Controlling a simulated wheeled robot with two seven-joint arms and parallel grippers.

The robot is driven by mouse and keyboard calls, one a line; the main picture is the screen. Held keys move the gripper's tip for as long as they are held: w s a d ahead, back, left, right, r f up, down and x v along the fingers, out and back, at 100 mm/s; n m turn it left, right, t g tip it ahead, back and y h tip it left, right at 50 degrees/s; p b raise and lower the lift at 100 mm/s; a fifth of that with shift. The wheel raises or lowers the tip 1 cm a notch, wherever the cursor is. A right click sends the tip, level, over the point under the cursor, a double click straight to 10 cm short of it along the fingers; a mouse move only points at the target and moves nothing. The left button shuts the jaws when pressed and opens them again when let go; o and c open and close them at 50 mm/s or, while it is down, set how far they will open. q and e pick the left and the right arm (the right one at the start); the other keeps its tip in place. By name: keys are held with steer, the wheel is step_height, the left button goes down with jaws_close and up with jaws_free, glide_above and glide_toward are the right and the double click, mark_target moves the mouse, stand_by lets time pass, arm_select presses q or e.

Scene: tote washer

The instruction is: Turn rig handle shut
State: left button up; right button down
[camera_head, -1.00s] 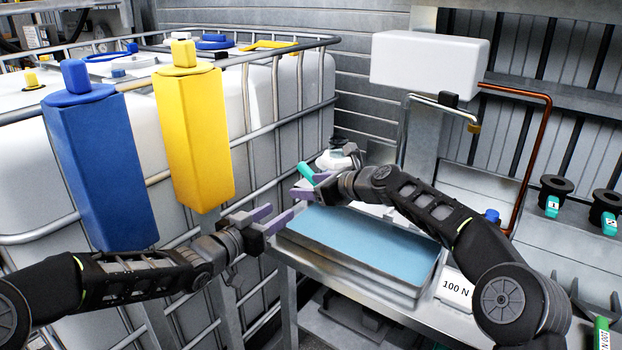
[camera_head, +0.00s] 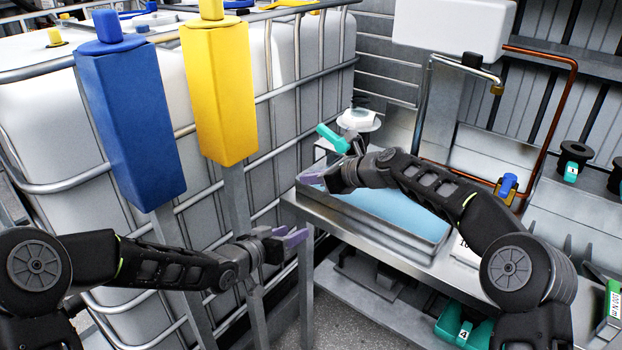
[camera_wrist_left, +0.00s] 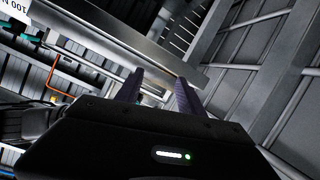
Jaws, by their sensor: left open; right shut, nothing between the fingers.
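A teal handle (camera_head: 333,138) sticks up at a slant beside a white round part (camera_head: 358,120) at the back of the steel bench; I take it for the rig handle. Its lower end is partly hidden behind my right gripper. My right gripper (camera_head: 314,179) is shut and empty, just below and in front of the handle, over the blue-topped tray, with no clear contact. My left gripper (camera_head: 294,238) is open and empty, lower, left of the bench's front corner. Its fingers also show in the left wrist view (camera_wrist_left: 156,88), with nothing between them.
A caged white tank (camera_head: 290,75) fills the left, with blue (camera_head: 130,125) and yellow (camera_head: 220,95) blocks on posts before it. The blue-topped tray (camera_head: 400,240) lies on the bench. A copper pipe (camera_head: 560,95) and blue-handled valve (camera_head: 508,186) stand right.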

arm_select(q)
steer(key=s+d+f+n+g, duration=0.1)
steer(key=s+d+f+g, duration=0.1)
steer(key=s+f, duration=0.6)
steer(key=s+d+f+n+g, duration=0.1)
steer(key=s+d+f+g, duration=0.3)
steer(key=f, duration=0.7)
steer(key=s+a+f+n+g+y, duration=0.1)
steer(key=s+f, duration=0.3)
steer(key=s, duration=0.4)
steer(key=s+a+f+n+g+y, duration=0.1)
steer(key=s+a+f+g, duration=0.1)
steer(key=s, duration=0.7)
steer(key=s+a+f+g+y, duration=0.1)
steer(key=s+a+f+g, duration=0.1)
steer(key=s+f, duration=0.3)
steer(key=s, duration=0.4)
steer(key=shift+a+f+n, duration=0.25)
steer(key=shift+f+n, duration=0.05)
steer(key=shift+n, duration=0.1)
steer(key=shift+w, duration=0.1)
